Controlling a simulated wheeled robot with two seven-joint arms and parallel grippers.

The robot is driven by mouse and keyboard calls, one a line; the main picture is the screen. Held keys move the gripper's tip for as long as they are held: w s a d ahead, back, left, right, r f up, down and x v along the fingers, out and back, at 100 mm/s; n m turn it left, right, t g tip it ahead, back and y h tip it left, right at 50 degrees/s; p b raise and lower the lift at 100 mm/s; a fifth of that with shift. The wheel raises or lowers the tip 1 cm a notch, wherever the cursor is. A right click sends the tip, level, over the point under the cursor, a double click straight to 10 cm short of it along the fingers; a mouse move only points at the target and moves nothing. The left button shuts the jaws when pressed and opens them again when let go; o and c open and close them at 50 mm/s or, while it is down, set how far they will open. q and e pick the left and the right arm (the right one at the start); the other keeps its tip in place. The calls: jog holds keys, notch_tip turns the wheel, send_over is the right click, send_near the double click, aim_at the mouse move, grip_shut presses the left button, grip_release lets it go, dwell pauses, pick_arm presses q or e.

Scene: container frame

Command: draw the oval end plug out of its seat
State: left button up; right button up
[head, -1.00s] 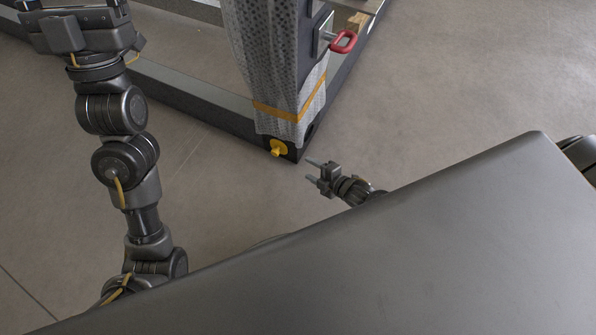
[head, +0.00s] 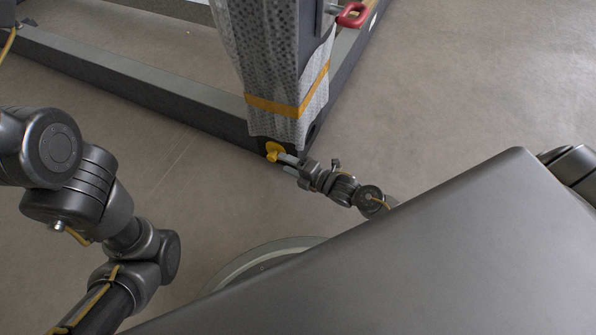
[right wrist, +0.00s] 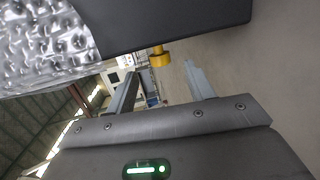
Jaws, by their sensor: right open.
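The yellow end plug (head: 274,150) is at the lower corner of the dark frame, at the foot of the wrapped post. In the right wrist view the plug's yellow knob (right wrist: 159,58) stands out from the dark frame face. My right gripper (head: 285,158) is close in front of the plug, its fingers pointing at it. In the right wrist view its two fingers (right wrist: 160,70) are apart, with the knob between their tips in the picture. I cannot tell whether they touch it. The gripper's fingertips partly cover the plug in the head view. My left gripper is out of view.
The post carries bubble wrap (head: 265,60) held by an orange strap (head: 288,107). A red handle (head: 353,15) sticks out higher up. The frame's long beam (head: 140,75) runs to the upper left. The floor right of the post is clear.

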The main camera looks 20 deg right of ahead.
aim_at(273, 158)
jog(key=b+x, duration=0.2)
jog(key=x, duration=0.3)
jog(key=shift+w+a+f+b, duration=0.15)
jog(key=shift+w+f+b, duration=0.1)
jog(key=shift+b, duration=0.1)
jog(key=shift+w+a, duration=0.3)
jog(key=shift+w, duration=0.15)
jog(key=shift+c, duration=0.4)
jog(key=c, duration=0.9)
jog(key=shift+o, duration=0.2)
